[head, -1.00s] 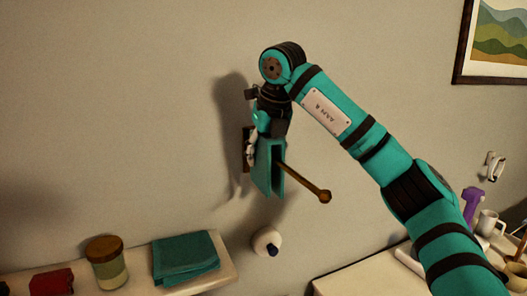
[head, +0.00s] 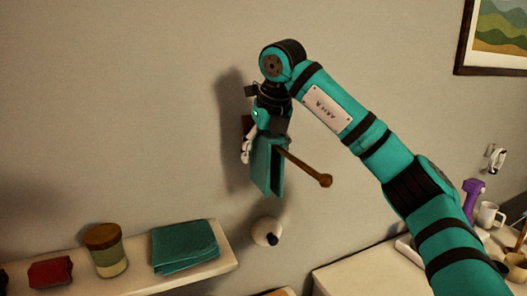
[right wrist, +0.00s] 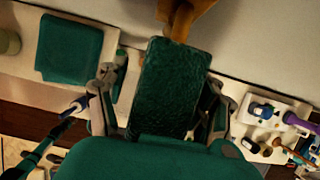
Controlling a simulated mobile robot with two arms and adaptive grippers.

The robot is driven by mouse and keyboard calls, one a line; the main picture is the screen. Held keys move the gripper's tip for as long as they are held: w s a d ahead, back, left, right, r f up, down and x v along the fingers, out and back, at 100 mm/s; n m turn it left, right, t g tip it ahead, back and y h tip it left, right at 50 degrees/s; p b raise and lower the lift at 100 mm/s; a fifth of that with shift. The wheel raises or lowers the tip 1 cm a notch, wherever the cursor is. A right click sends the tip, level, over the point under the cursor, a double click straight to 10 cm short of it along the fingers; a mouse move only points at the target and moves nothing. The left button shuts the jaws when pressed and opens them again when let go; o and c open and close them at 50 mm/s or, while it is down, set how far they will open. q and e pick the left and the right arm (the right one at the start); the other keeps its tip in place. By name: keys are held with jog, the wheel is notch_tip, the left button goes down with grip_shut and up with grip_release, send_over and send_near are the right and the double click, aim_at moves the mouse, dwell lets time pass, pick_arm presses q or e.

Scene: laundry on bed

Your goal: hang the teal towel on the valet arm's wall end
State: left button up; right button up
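The teal towel (head: 262,170) hangs folded over the wooden valet arm, close to its wall end, with both layers pointing down. The valet arm (head: 305,168) sticks out from the wall and ends in a round knob. My right gripper (head: 262,138) is at the top of the towel. In the right wrist view its fingers are spread on either side of the towel (right wrist: 172,90), and a gap shows at the left finger. The valet arm's wall mount is mostly hidden. What looks like my left gripper (right wrist: 76,105) is small and dark at lower left there.
A shelf (head: 215,275) at lower left holds a folded teal cloth (head: 185,247), a jar (head: 107,250) and a red item (head: 50,272). A round white object (head: 266,232) is on the wall below the towel. A white surface (head: 350,280) with a mug (head: 489,215) is at lower right.

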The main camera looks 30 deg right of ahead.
jog(key=v, duration=1.2)
